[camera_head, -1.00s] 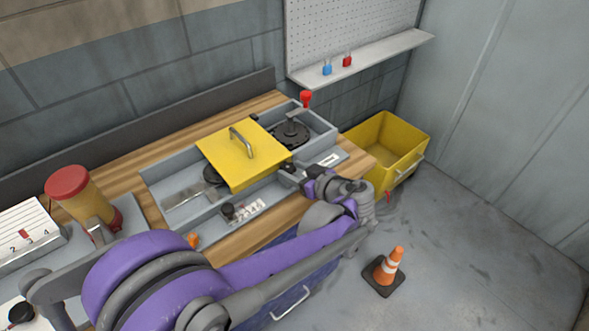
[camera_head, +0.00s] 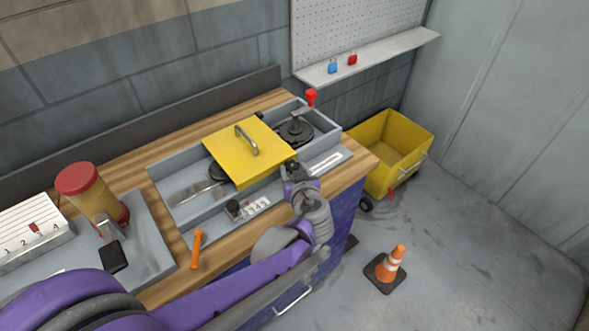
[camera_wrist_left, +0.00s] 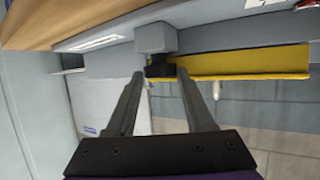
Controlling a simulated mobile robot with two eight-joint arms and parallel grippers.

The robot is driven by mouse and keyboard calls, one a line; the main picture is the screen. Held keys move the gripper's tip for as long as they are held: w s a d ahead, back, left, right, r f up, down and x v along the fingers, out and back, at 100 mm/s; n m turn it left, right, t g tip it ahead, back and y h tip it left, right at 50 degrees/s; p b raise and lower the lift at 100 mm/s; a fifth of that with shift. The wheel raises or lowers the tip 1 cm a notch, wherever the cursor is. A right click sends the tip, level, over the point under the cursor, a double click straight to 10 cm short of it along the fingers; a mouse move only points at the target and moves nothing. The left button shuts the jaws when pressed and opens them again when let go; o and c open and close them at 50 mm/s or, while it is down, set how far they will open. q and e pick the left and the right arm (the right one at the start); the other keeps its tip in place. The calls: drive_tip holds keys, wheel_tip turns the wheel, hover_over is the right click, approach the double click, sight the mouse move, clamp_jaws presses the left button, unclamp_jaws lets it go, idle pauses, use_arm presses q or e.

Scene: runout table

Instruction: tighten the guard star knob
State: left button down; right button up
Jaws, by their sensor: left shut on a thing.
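The yellow guard plate (camera_head: 240,150) with its metal handle lies over the grey runout housing (camera_head: 165,190). My left gripper (camera_head: 289,168) is at the guard's right front corner, its arm coming up from the lower left. In the left wrist view the small black star knob (camera_wrist_left: 160,70) sits between the two fingertips of my left gripper (camera_wrist_left: 160,76), below a grey block and beside the guard's yellow edge (camera_wrist_left: 245,62). The gripper is shut on the knob. In the head view the gripper hides the knob. My right gripper is in neither view.
A red-topped lever (camera_head: 311,97) stands at the housing's far end. An orange handle (camera_head: 196,248) lies at the table's front edge. A red-capped container (camera_head: 90,192) stands left. A yellow bin (camera_head: 390,150) and a cone (camera_head: 390,267) are on the floor to the right.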

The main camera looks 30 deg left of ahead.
use_arm(q)
drive_tip(key=shift+c, duration=1.4)
unclamp_jaws()
